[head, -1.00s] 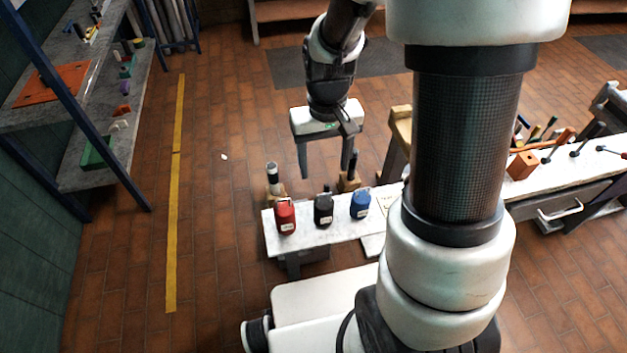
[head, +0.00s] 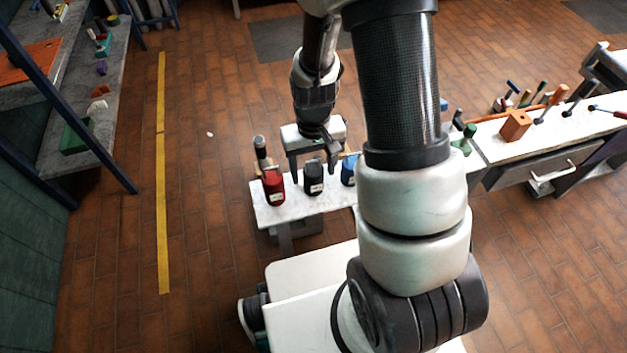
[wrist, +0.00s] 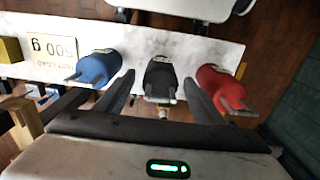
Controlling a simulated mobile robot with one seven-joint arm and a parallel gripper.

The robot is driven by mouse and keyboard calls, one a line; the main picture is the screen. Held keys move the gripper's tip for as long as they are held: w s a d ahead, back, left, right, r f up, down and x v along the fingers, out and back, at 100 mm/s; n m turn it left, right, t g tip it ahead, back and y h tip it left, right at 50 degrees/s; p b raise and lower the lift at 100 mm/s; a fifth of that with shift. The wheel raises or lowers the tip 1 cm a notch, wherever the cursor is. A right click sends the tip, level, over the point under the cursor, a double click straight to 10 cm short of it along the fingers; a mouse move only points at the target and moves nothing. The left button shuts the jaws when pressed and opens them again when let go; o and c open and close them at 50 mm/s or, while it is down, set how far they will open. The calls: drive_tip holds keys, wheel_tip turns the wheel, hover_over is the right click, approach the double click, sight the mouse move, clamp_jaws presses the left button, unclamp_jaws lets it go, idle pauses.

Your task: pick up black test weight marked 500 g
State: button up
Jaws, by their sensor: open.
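The black test weight (head: 313,181) stands on the white bench top between a red weight and a blue one. In the wrist view the black weight (wrist: 160,80) lies ahead of my gripper, centred between its two fingers. My gripper (head: 312,172) is open and empty, just above and behind the black weight in the head view. In the wrist view the fingers (wrist: 158,95) are spread to either side of the black weight's top. I cannot tell whether a finger touches it. The mark on its label is too small to read.
The red weight (head: 273,187) and blue weight (head: 348,170) stand close on either side. A sign reading 500 g (wrist: 52,50) lies on the bench beside the blue weight. My arm hides part of the bench. An orange block (head: 515,125) stands farther right.

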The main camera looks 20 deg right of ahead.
sight(313, 177)
wheel_tip(313, 177, down, 4)
drive_tip(key=shift+s+r+b, duration=0.15)
drive_tip(key=shift+r+b, duration=0.1)
drive_tip(key=shift+b, duration=0.05)
drive_tip(key=c, duration=1.5)
drive_tip(key=shift+r, duration=0.15)
